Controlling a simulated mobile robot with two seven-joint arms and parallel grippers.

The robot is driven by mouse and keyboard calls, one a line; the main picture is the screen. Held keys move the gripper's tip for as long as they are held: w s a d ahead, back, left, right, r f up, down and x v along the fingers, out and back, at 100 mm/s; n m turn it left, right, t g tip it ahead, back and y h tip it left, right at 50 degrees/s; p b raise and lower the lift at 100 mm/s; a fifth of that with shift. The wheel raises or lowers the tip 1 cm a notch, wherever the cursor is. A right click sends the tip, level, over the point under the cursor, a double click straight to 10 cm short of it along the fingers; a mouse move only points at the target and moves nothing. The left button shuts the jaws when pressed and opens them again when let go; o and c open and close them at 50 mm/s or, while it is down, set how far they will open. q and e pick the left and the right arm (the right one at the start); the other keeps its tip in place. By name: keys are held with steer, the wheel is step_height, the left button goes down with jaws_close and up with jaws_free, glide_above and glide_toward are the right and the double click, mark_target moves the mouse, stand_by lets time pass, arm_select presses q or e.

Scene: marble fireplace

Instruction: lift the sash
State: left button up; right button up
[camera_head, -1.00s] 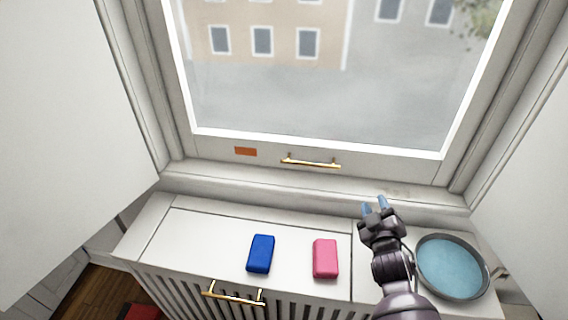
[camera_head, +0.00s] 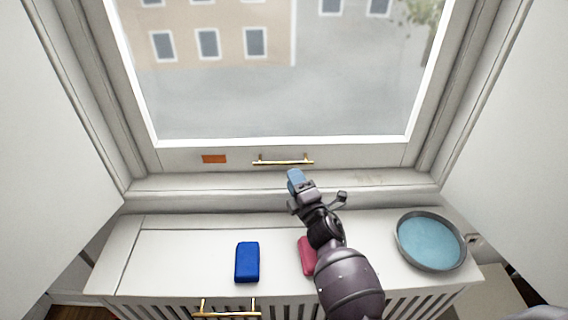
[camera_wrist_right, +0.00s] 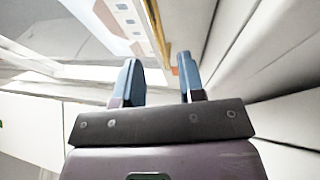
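The sash is the white-framed window (camera_head: 380,153) with a brass bar handle (camera_head: 283,161) on its bottom rail. It looks down, with its rail just above the sill. My right gripper (camera_head: 296,181) is just below and in front of the handle, its blue fingers pointing at the rail. In the right wrist view the two blue fingers (camera_wrist_right: 160,80) are apart with nothing between them. The brass handle (camera_wrist_right: 158,32) shows ahead, between the finger directions, and looks clear of them. My left gripper is out of view.
An orange label (camera_head: 214,159) is on the rail. On the white cabinet top (camera_head: 190,245) lie a blue block (camera_head: 247,262), a pink-red block (camera_head: 306,256) partly hidden by my right arm, and a round pan (camera_head: 431,240) with a teal inside. White panels flank the window.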

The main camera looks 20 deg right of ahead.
mark_target(284, 163)
steer(key=shift+x, duration=3.35)
steer(key=shift+c, duration=0.3)
steer(key=shift+s, duration=0.1)
jaws_close()
